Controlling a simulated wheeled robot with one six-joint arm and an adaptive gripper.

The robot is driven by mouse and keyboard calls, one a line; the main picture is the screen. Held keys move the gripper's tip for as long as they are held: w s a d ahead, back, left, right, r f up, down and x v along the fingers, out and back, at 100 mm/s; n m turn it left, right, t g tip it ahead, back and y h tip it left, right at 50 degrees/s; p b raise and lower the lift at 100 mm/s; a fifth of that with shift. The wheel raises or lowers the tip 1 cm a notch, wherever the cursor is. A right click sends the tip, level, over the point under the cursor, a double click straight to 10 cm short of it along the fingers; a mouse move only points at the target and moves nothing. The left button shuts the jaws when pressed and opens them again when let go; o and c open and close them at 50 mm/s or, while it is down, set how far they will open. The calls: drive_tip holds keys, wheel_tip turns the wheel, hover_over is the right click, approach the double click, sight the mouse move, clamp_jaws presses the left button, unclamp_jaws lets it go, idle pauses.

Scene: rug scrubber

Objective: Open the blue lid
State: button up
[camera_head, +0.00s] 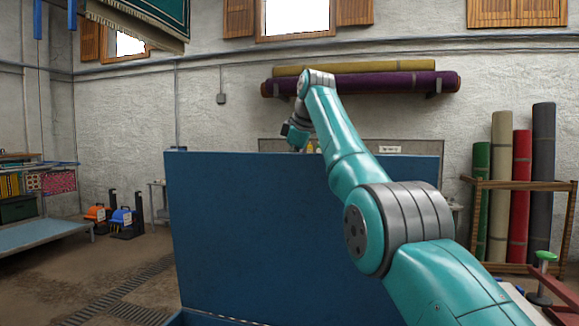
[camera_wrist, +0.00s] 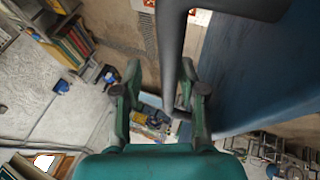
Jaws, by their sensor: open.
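The blue lid (camera_head: 270,230) stands raised, close to upright, as a large flat panel in the middle of the head view. In the wrist view the lid (camera_wrist: 265,75) fills the right side. A dark grey handle (camera_wrist: 172,50) runs from the top and passes between my fingers, nearer the right one. My gripper (camera_wrist: 160,70) is open, its two green fingers apart on either side of the handle's end; I cannot tell whether either touches it. In the head view my arm reaches over the lid's top edge, and my fingertips are hidden behind it.
Rolled rugs (camera_head: 515,190) stand in a wooden rack at the right. A purple roll (camera_head: 360,84) hangs on the back wall. A blue-topped bench (camera_head: 40,236) and small orange and blue machines (camera_head: 122,217) are at the left. The floor left of the lid is clear.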

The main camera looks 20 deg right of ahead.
drive_tip(key=v, duration=1.1)
drive_tip(key=shift+r, duration=0.3)
drive_tip(key=shift+s, duration=0.1)
